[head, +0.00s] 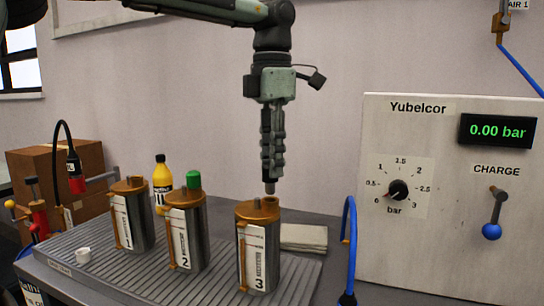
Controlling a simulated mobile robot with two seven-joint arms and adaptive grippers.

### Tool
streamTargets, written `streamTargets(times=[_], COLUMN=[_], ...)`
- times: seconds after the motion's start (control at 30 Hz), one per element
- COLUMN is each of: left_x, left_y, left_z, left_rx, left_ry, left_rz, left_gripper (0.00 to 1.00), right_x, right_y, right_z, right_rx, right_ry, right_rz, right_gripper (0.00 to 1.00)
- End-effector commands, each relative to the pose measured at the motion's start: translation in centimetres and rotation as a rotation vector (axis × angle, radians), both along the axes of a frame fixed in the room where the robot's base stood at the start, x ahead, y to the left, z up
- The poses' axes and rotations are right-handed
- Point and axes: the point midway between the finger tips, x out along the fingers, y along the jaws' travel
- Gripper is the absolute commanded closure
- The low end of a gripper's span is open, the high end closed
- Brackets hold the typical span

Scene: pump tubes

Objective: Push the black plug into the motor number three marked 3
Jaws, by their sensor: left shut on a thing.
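Motor 3 (257,257) is a dark metal cylinder with an orange cap and a white label marked 3. It stands upright at the right end of the ribbed tray. My left gripper (271,172) points straight down above the cap, with its fingers shut on a slim plug (270,187). The fingers hide most of the plug. Its lower end looks grey-brown and sits at the back right of the cap, by a small raised orange port (271,202). I cannot tell whether the plug touches the port. My right gripper is not in view.
Motor 2 (196,248), with a green plug on top, and motor 1 (139,228) stand left on the ribbed tray (190,285). A blue hose (349,235) and the Yubelcor panel (440,230), reading 0.00 bar, are right.

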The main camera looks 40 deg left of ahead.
Motion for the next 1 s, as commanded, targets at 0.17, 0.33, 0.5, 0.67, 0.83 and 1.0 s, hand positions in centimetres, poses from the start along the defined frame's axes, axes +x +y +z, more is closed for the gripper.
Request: streamTargets(times=[0.17, 0.33, 0.5, 0.67, 0.83, 1.0], left_x=[0.0, 0.0, 0.0, -0.01, 0.0, 0.02], left_y=[0.01, 0.0, 0.0, -0.01, -0.01, -0.01], left_z=[-0.02, -0.02, -0.01, 0.09, 0.04, -0.03], left_rx=[0.0, 0.0, 0.0, 0.0, 0.0, 0.0], left_ry=[0.0, 0.0, 0.0, 0.0, 0.0, 0.0], left_rz=[0.0, 0.0, 0.0, 0.0, 0.0, 0.0], left_gripper=[1.0, 1.0, 1.0, 1.0, 1.0, 1.0], right_x=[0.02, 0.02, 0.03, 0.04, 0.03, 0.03], right_y=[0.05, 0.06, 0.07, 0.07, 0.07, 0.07], right_z=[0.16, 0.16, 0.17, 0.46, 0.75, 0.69], right_rx=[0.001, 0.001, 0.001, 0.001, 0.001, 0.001], right_ry=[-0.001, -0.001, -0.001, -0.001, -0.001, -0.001], right_rz=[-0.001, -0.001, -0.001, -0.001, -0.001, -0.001], right_gripper=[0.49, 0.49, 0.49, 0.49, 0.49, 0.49])
